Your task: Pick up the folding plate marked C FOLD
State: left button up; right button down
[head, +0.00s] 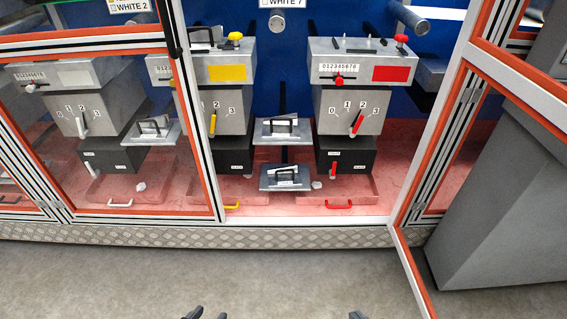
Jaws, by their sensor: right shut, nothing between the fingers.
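Several grey plates with dark handles and small white tags show in the head view. One plate (268,138) is at mid height between the yellow and red machines, another plate (270,186) sits lower below it, and a third plate (138,138) is behind the left glazed panel. The tags are too small to read, so I cannot tell which is marked C FOLD. My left gripper (207,314) is at the bottom edge with its fingertips apart. My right gripper (357,315) is shut at the bottom edge. Both are empty and well away from the plates.
A red-marked machine (345,105) and a yellow-marked machine (230,100) stand in the enclosure above red trays (345,190). A framed door (410,240) stands open at the right. A metal sill (280,236) crosses in front. The grey floor (280,280) is clear.

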aim_at(289, 175)
jog(key=k, duration=0.5)
jog(key=u, duration=0.6)
jog(key=i, duration=1.9)
jog(key=z, duration=0.15)
